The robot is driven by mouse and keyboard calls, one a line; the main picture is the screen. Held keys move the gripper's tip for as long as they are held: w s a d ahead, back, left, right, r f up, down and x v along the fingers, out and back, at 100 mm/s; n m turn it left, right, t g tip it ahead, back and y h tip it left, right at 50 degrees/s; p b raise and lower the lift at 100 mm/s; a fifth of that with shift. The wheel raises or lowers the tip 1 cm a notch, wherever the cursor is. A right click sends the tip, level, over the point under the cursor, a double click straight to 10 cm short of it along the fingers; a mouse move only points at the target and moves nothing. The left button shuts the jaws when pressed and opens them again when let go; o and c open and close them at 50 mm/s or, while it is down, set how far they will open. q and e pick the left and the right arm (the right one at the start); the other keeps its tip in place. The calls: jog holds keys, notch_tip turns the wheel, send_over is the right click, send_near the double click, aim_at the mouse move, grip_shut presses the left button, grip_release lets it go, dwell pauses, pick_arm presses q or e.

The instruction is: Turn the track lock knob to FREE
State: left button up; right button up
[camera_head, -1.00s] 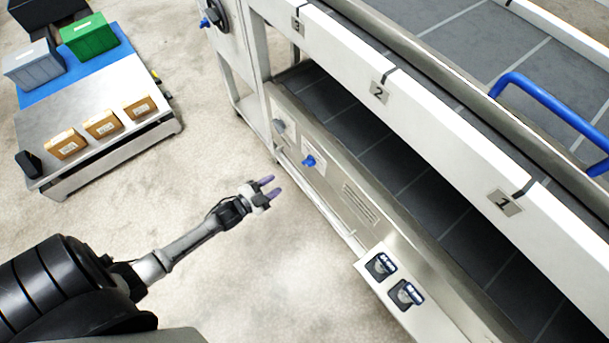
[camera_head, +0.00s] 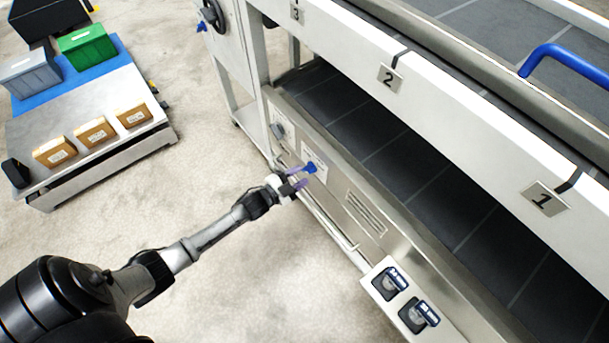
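The blue knob (camera_head: 310,168) sits on a pale label plate (camera_head: 318,158) on the machine's lower side panel. I take it for the track lock knob, but the label text is too small to read. My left gripper (camera_head: 301,177) is at the knob, its two purple fingers open and pointing at it, one above and one below. I cannot tell whether the fingers touch the knob. My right gripper is not in view.
A grey round switch (camera_head: 279,131) is left of the knob, and a vent (camera_head: 366,212) is right of it. Two dark switches (camera_head: 389,284) stick out on a ledge below. A cart (camera_head: 60,188) with boxes and crates stands at left. The floor between is clear.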

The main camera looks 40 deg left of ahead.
aim_at(309, 169)
pick_arm(q)
jog(key=shift+b+x, duration=0.35)
jog(key=shift+x, duration=0.9)
jog(key=shift+c, duration=0.2)
grip_shut()
